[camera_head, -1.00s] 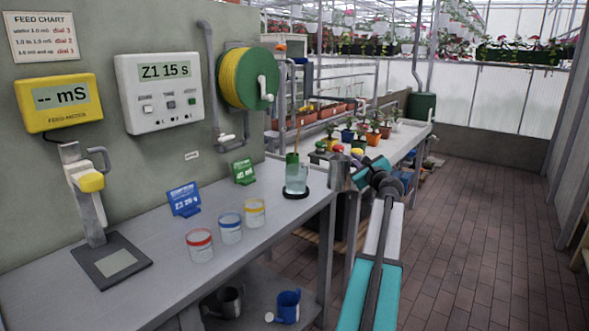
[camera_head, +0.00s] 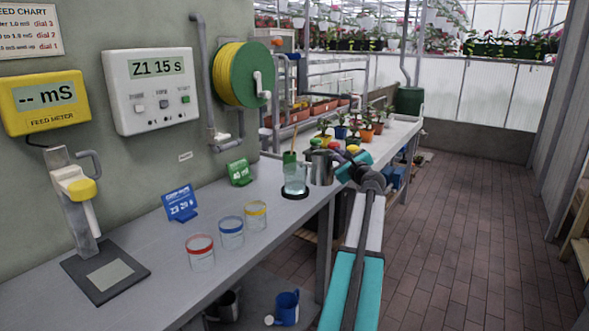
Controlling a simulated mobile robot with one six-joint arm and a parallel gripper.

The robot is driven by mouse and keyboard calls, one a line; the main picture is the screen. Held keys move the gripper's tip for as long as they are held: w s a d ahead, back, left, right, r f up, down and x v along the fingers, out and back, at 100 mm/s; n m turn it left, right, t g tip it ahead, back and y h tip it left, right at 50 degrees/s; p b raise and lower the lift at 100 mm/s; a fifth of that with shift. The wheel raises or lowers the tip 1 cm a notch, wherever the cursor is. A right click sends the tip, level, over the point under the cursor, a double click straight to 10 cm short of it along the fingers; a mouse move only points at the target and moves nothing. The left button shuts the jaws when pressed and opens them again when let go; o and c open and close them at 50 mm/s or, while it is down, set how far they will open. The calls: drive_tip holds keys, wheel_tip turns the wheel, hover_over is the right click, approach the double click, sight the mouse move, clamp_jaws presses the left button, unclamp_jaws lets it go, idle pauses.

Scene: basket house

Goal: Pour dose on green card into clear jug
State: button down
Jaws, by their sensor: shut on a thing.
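The clear jug (camera_head: 296,184) holds a pale liquid and stands on a black round pad at the bench's far right end. My gripper (camera_head: 338,167) is shut on a grey metal cup (camera_head: 321,168). The cup looks about upright, just right of the clear jug; I cannot tell whether they touch. The cup's contents are hidden.
Red-rimmed (camera_head: 200,253), blue-rimmed (camera_head: 231,233) and yellow-rimmed (camera_head: 256,215) clear jars stand on the front of the bench. A blue card (camera_head: 180,203) stands behind them. The yellow feed meter (camera_head: 43,101) reads "-- mS". A wall box (camera_head: 156,88) reads "Z1 15 s".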

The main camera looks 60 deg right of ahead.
drive_tip(key=w+a+r+n, duration=0.1)
drive_tip(key=a+r+n, duration=0.1)
drive_tip(key=r, duration=0.1)
drive_tip(key=w+a+r+n, duration=0.2)
drive_tip(key=r+n, duration=0.1)
drive_tip(key=r, duration=0.1)
drive_tip(key=w+a+r+n+b, duration=0.1)
drive_tip(key=r+n, duration=0.2)
drive_tip(key=r, duration=0.1)
drive_tip(key=shift+w+a+r, duration=0.15)
drive_tip(key=shift+w+a, duration=0.2)
drive_tip(key=shift+a, duration=0.05)
drive_tip(key=n+b, duration=0.1)
drive_tip(key=b, duration=0.1)
drive_tip(key=w+a+r+n+b, duration=0.1)
drive_tip(key=n, duration=0.1)
drive_tip(key=w+a+n+b, duration=0.1)
drive_tip(key=b, duration=0.1)
drive_tip(key=shift+w+a+r+n+b, duration=0.1)
drive_tip(key=shift+a+r+n+b, duration=0.15)
drive_tip(key=shift+n+b, duration=0.15)
drive_tip(key=shift+w+a+f+n+b, duration=0.2)
drive_tip(key=shift+n+b, duration=0.1)
drive_tip(key=shift+b, duration=0.2)
drive_tip(key=shift+a+n+b, duration=0.15)
drive_tip(key=shift+n+b, duration=0.35)
